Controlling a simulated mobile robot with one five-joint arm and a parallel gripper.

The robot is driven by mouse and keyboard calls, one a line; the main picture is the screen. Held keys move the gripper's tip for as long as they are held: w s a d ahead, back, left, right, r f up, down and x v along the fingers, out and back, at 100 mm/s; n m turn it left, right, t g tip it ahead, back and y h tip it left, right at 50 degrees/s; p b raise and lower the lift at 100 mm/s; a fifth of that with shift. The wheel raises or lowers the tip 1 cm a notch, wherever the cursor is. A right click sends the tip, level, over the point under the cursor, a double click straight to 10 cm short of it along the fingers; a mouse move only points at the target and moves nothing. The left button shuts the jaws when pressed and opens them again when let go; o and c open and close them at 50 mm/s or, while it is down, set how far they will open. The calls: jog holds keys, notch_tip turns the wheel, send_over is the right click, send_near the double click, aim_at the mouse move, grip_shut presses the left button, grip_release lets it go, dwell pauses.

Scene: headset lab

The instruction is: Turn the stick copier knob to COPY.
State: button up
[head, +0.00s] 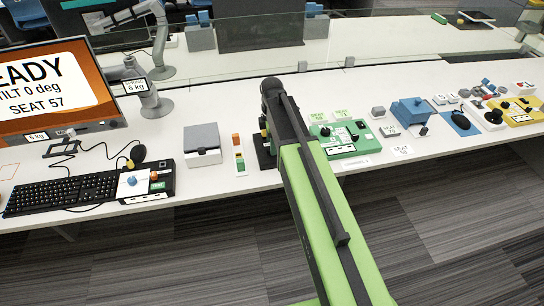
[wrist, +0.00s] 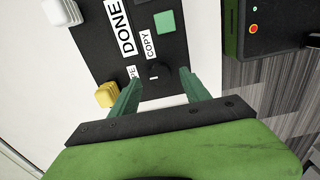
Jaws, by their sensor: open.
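The stick copier is a black box (wrist: 115,35) in the wrist view, with a DONE label, a COPY label (wrist: 152,43), another partly hidden label and a green square (wrist: 165,22). Its small dark knob (wrist: 153,72) has a pale mark and lies below the labels. My gripper (wrist: 158,76) is open, with one green finger on each side of the knob. I cannot tell whether either finger touches it. In the head view my green arm covers most of the copier; only a dark edge (head: 262,155) shows.
In the head view a grey-lidded box (head: 202,144) stands left of my arm and a green control box (head: 346,140) right. The white table's front edge is close.

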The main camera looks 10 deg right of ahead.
notch_tip(320, 180, down, 2)
jog(key=shift+f+b, duration=0.1)
jog(key=shift+b, duration=0.35)
grip_shut()
